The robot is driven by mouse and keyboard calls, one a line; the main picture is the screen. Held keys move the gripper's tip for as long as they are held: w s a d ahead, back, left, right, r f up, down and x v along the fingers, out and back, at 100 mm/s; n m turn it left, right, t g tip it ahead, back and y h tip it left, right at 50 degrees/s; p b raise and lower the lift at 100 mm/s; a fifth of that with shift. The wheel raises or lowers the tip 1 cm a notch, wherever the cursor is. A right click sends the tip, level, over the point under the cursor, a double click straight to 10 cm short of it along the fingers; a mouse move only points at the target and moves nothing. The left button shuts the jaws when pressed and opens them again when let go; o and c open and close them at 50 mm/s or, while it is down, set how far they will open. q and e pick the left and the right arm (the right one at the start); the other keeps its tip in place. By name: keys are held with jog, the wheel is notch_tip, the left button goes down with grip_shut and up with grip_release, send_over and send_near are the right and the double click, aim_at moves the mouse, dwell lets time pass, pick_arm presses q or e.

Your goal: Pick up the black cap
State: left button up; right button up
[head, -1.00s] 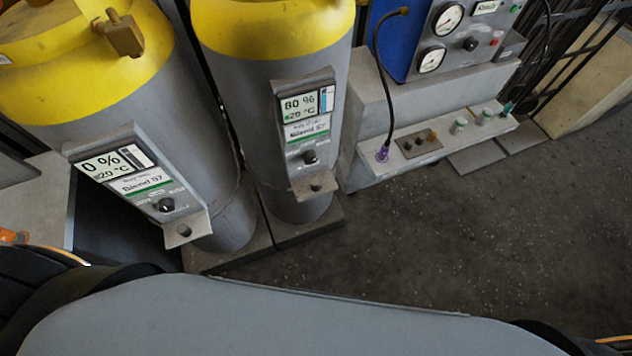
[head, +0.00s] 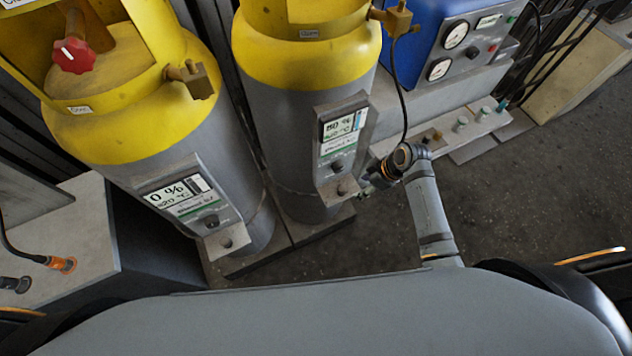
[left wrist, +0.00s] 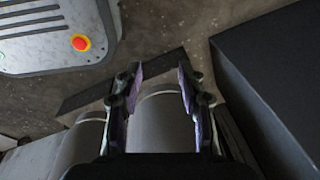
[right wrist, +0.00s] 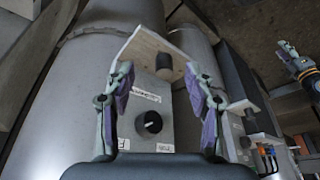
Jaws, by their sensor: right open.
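A small dark cylinder that looks like the black cap (right wrist: 165,67) stands on a pale bracket (right wrist: 140,48) on the grey cylinder tank in the right wrist view. In the head view the cap (head: 342,190) is small, on the right tank's bracket. My right gripper (right wrist: 158,78) is open, its fingers on either side of the cap's line in the picture; contact is not visible. In the head view my right gripper (head: 370,180) is just right of that bracket. My left gripper (left wrist: 157,78) is open and empty in the left wrist view, outside the head view.
A similar cap (head: 227,242) sits on the left tank's bracket. Both yellow-topped tanks stand close together. A gauge unit (head: 452,40) stands behind right. Floor on the right is clear.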

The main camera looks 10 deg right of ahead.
aim_at(342, 188)
jog(key=a, duration=0.1)
jog(key=a+n, duration=0.1)
jog(key=w+a+f, duration=0.1)
jog(key=shift+w+a+n+y, duration=0.1)
jog(key=shift+a+n+y, duration=0.1)
jog(key=shift+n+y, duration=0.1)
jog(key=shift+a+f, duration=0.15)
jog(key=shift+f, duration=0.05)
jog(key=x, duration=0.2)
jog(key=p+x, duration=0.1)
jog(key=x, duration=0.2)
jog(key=shift+w+a, duration=0.15)
jog(key=shift+w, duration=0.1)
jog(key=shift+r, duration=0.1)
jog(key=c, duration=1)
pick_arm(q)
jog(key=shift+d+r, duration=0.6)
jog(key=shift+r, duration=0.05)
